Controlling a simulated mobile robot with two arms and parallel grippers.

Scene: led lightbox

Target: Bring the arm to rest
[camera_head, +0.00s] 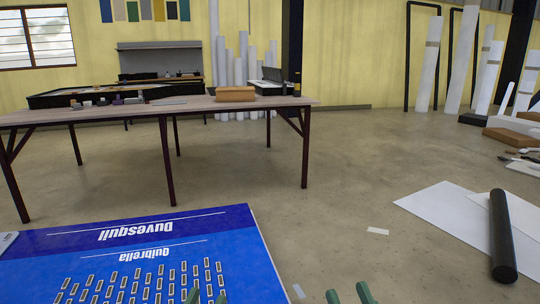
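Both my grippers show only as green fingertips at the bottom edge of the head view; the arms behind them are out of frame. My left gripper (206,297) has its two fingertips apart with nothing visible between them, in front of the lower right part of a blue panel. My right gripper (348,296) also has its fingertips apart, with only bare floor showing between them. I cannot tell how high either one is above the things below.
The blue panel (235,236) with upside-down lettering fills the lower left. A black roll (502,235) lies on white sheets (440,208) at right. A long table (200,107) stands behind, with a brown block (235,93) on it. The concrete floor between is mostly clear.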

